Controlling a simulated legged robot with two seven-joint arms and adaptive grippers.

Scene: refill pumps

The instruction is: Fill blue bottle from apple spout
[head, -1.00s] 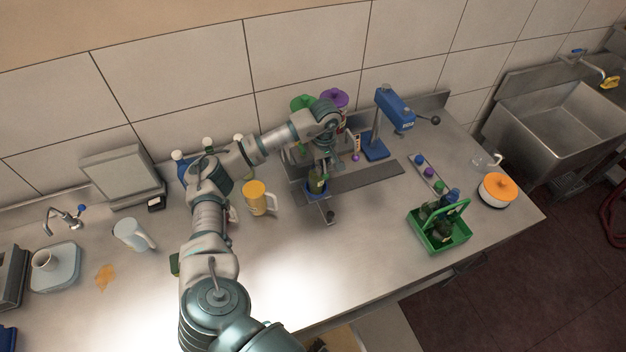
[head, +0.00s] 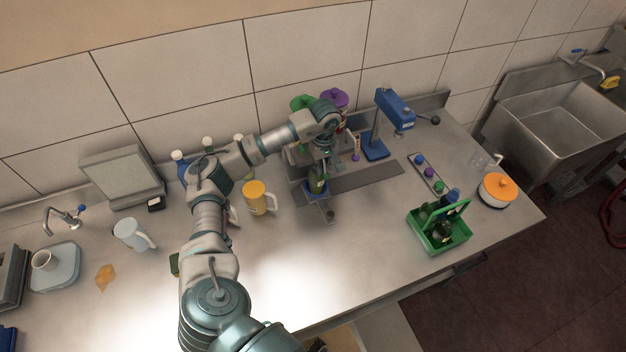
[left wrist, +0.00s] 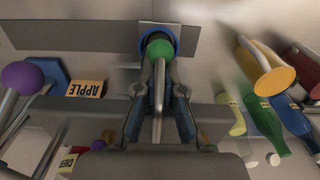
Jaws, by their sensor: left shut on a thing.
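My left gripper (head: 319,170) is at the pump station in the head view. In the left wrist view its two fingers (left wrist: 160,105) are shut on a metal lever with a green ball knob (left wrist: 160,48). Just beyond the knob is a round blue rim (left wrist: 172,36); the knob partly covers what is inside it. In the head view a dark bottle shape with blue at its base (head: 316,197) stands below the gripper, mostly covered by it. The apple label (left wrist: 86,88) shows upside down in the left wrist view. The spout is hidden. My right gripper is not in view.
A purple-knobbed lever (left wrist: 22,78) is beside the gripper. A yellow mug (head: 257,199) stands to the left. A blue capping press (head: 390,110) and a green bottle carrier (head: 440,240) are to the right.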

